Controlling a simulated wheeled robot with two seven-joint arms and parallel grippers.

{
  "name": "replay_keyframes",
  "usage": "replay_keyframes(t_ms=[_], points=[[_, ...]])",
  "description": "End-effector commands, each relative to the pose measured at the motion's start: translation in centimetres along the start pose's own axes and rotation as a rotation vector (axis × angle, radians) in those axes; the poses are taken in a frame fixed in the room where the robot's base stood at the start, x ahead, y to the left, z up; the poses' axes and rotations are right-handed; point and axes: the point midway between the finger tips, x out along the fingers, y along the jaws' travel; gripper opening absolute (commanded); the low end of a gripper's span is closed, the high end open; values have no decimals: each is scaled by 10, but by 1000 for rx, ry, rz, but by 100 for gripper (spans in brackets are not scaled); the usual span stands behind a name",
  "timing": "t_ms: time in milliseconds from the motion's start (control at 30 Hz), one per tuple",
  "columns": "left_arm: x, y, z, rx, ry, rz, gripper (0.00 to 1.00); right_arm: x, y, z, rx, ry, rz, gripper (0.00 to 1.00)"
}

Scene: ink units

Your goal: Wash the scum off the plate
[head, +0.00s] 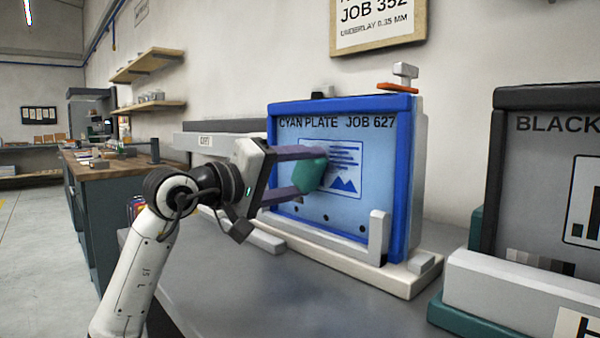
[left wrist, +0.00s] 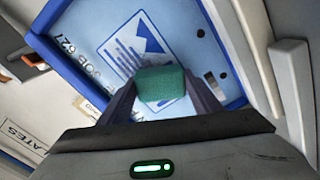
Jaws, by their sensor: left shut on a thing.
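The cyan plate (head: 290,195) stands upright in a blue frame (head: 402,185), marked "CYAN PLATE JOB 627". It has a printed picture on its face and dark spots along its lower part. My left gripper (head: 308,175) is shut on a green sponge (head: 311,173) in front of the plate's middle. In the left wrist view the sponge (left wrist: 161,85) sits between the fingers over the plate (left wrist: 105,30). I cannot tell whether it touches the plate. My right gripper is not in view.
A black-framed unit (head: 550,97) stands at the right with a pale block (head: 515,285) before it. The grey bench (head: 330,300) is clear in front of the cyan unit. A white upright post (head: 379,238) stands at the frame's lower right. A wooden-topped workbench (head: 120,172) is at the left.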

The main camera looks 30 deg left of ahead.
Motion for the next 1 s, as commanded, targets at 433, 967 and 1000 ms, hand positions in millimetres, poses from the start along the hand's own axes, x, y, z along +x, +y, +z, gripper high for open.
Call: replay_keyframes(t_ms=[433, 967, 1000], points=[[9, 0, 0, 0, 0, 0, 40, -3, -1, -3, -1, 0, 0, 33], [10, 13, 24, 3, 1, 1, 40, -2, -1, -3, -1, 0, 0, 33], [10, 14, 25, 2, 1, 1, 40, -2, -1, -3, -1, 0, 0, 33]])
